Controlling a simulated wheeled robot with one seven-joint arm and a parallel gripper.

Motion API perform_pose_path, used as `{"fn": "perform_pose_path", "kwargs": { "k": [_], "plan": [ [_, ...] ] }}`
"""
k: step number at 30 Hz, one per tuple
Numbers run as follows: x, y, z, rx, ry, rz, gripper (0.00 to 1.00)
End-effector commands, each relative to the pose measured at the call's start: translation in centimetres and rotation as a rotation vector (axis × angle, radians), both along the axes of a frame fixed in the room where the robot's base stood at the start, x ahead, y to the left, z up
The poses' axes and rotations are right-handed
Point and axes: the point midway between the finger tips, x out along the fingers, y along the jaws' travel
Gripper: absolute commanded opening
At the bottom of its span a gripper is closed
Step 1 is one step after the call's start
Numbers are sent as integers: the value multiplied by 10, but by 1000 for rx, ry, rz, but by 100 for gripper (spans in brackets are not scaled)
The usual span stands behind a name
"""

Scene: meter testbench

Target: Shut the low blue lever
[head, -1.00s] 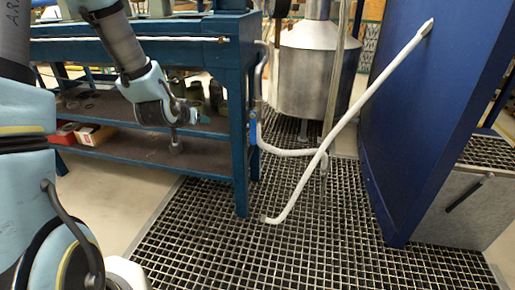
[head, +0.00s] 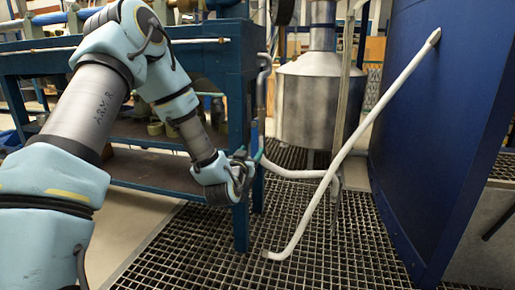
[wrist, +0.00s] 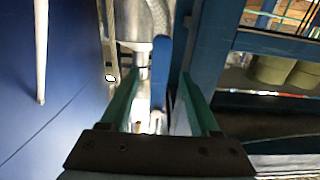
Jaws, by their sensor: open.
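The low blue lever (wrist: 161,62) shows in the wrist view as a narrow blue handle lying roughly along the pale pipe beside the bench leg. In the head view the lever (head: 253,136) is a small blue patch, partly hidden by my gripper and hard to make out. My gripper (wrist: 162,80) is open, with one green finger on each side of the lever's line in the wrist view. I cannot tell whether either finger touches it. In the head view my gripper (head: 256,157) is at the bench's front corner leg.
The blue bench (head: 237,90) stands close beside my gripper. A long white pipe (head: 338,160) slants across to the blue panel (head: 440,120) at the right. A metal tank (head: 308,100) stands behind. Open grating (head: 190,245) covers the floor.

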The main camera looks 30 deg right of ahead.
Motion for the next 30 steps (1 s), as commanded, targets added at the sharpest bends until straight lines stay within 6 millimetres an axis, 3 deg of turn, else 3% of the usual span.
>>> {"fn": "perform_pose_path", "kwargs": {
  "k": [6,12,25,30],
  "plan": [
    [32,-29,-2,-2,-1,2,62],
    [50,-46,-2,-1,1,1,62],
    [57,-53,0,1,2,0,62],
    [57,-53,0,1,1,0,43]
  ]
}}
